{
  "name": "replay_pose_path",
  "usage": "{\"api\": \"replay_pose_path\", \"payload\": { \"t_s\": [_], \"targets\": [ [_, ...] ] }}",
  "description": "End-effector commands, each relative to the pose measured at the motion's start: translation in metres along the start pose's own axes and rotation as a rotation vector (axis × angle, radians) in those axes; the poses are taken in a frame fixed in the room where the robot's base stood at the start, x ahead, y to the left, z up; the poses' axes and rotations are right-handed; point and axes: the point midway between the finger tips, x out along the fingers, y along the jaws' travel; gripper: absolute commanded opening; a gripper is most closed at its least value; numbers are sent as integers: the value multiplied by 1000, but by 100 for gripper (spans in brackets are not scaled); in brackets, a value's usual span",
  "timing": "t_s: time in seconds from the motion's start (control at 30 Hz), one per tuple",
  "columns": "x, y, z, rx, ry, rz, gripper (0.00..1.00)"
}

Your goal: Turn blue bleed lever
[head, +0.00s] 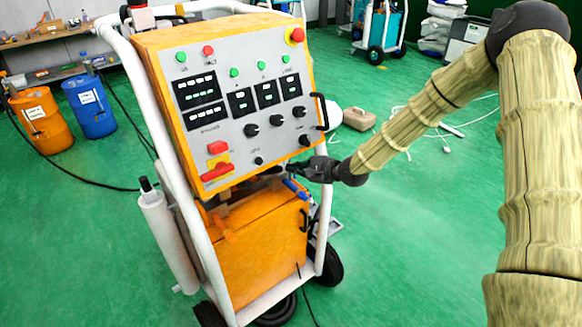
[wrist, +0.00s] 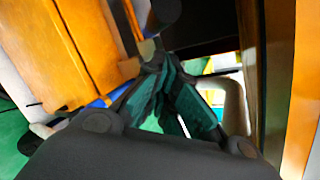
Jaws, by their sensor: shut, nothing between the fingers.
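The blue bleed lever (head: 293,187) sticks out at the right side of the proportioner, in the gap between the control panel and the orange lower cabinet. In the wrist view a strip of blue (wrist: 108,98) shows left of the fingers, partly hidden by my gripper. My gripper (head: 296,171) reaches in from the right, just above the blue lever in the head view. In the wrist view its fingers (wrist: 155,64) are closed together at the tips and hold nothing. I cannot tell whether a finger touches the lever.
The control panel (head: 246,100) overhangs the gap above my gripper. The white tube frame (head: 326,222) stands close to my gripper. Green floor (head: 420,240) is open at the right.

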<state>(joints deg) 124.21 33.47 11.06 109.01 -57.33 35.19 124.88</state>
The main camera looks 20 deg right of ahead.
Motion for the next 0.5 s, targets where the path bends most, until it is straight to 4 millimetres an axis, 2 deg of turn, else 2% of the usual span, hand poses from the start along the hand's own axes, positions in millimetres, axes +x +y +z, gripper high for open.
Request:
{"api": "replay_pose_path", "payload": {
  "t_s": [0.2, 0.5],
  "targets": [
    [-7, 0, -20, 2, 2, -1, 0],
    [-38, -3, -17, 1, 1, -1, 0]
  ]
}}
